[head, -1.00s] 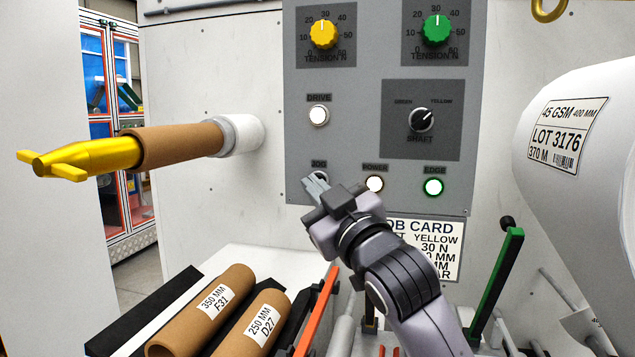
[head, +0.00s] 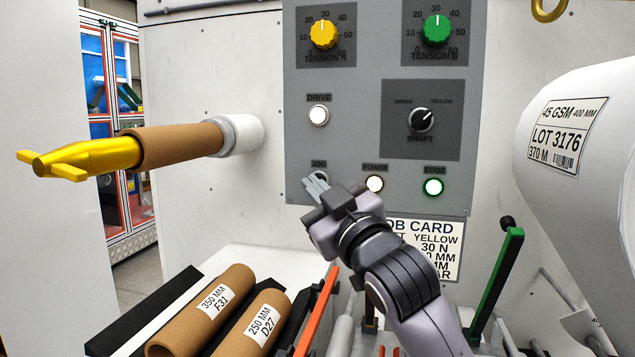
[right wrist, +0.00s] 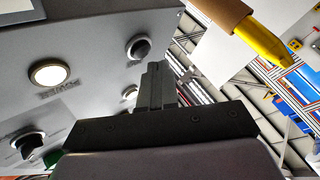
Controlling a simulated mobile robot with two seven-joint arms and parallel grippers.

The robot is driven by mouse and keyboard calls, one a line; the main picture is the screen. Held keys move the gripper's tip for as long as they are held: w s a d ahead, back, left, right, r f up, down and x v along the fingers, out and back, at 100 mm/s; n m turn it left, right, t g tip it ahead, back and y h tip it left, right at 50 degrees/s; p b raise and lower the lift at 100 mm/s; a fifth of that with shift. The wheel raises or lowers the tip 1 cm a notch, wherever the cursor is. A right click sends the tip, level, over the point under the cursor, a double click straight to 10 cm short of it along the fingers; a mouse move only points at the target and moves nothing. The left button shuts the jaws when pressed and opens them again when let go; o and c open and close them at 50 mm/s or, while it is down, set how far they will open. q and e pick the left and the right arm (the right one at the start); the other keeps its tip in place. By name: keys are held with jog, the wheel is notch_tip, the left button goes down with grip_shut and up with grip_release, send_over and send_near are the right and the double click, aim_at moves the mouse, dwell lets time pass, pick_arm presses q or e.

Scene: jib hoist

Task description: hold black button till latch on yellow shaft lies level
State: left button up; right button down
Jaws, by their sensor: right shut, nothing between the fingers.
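The black button (head: 322,176) under the JOG label is partly hidden by my right gripper (head: 313,182). It also shows in the right wrist view (right wrist: 138,47), dark in a pale ring. My right gripper is shut and empty, its fingertips close at the button; I cannot tell if they touch it. The yellow shaft (head: 105,155) sticks out to the left from the machine wall through a brown core. The latch (head: 68,172) at its end has two yellow wings and slants down to the right in the head view. My left gripper is not in view.
The grey panel also holds a white DRIVE light (head: 318,115), the POWER light (head: 374,183), a green-ringed EDGE light (head: 433,187) and the SHAFT knob (head: 421,119). Brown cores (head: 215,308) lie below left. A large white roll (head: 585,150) stands at right, beside a green lever (head: 497,280).

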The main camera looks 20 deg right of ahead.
jog(key=shift+w+d, duration=0.1)
jog(key=shift+w, duration=0.05)
jog(key=shift+w+d, duration=0.2)
jog(key=shift+w, duration=0.05)
jog(key=shift+w+d+p, duration=0.25)
jog(key=shift+w+p, duration=0.1)
jog(key=shift+p, duration=0.1)
dwell(3.4)
dwell(3.2)
jog(key=shift+s+a, duration=0.5)
jog(key=shift+s, duration=0.2)
